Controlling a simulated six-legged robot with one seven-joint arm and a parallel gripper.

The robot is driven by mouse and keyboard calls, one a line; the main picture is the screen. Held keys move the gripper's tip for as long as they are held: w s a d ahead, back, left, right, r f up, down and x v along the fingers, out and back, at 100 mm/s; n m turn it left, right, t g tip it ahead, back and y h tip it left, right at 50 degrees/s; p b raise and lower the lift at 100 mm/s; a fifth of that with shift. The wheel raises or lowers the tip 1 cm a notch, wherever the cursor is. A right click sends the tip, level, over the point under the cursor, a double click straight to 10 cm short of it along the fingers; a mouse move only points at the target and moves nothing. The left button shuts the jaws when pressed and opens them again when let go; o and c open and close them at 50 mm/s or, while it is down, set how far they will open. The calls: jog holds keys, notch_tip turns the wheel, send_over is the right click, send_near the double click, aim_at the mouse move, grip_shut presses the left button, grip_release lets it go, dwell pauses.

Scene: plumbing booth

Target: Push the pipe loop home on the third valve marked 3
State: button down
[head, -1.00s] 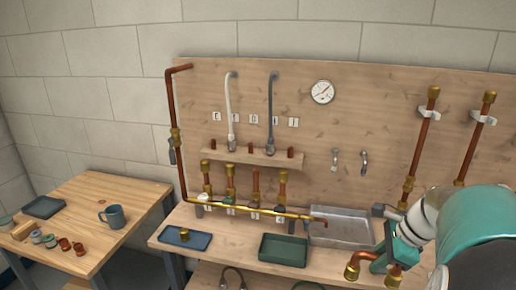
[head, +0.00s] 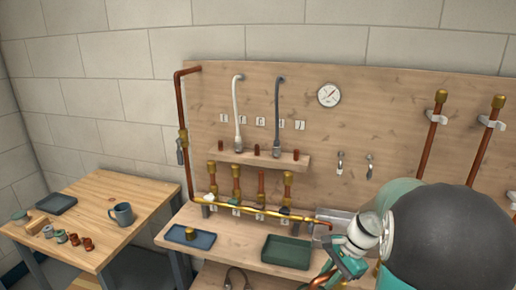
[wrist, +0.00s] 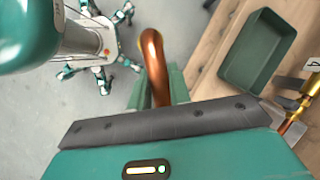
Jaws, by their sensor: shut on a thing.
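My gripper (head: 340,268) is at the lower right of the head view, shut on the copper pipe loop (head: 322,279), in front of the bench. The bottom edge cuts off part of the loop. In the wrist view the bent loop (wrist: 154,58) rises beyond the dark gripper edge; its ends and the jaw contact are hidden. The brass manifold (head: 250,209) runs along the bench with several upright stubs. The third stub from the left (head: 262,184) is copper; the tags below are too small to read.
A green tray (head: 287,252) lies on the bench between the manifold and my gripper; it also shows in the wrist view (wrist: 249,79). A blue tray (head: 178,238) is farther left. A shelf (head: 250,159) sits above the manifold.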

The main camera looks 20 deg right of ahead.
jog(key=w+a+f+n+g+h, duration=0.2)
jog(key=w+a+f+n+g, duration=0.3)
jog(key=w+a+f+n, duration=1)
notch_tip(320, 180, down, 3)
jog(key=a+n, duration=0.1)
jog(key=a, duration=0.2)
jog(key=shift+f+h, duration=0.15)
jog(key=shift+h, duration=0.25)
jog(key=shift+w, duration=0.15)
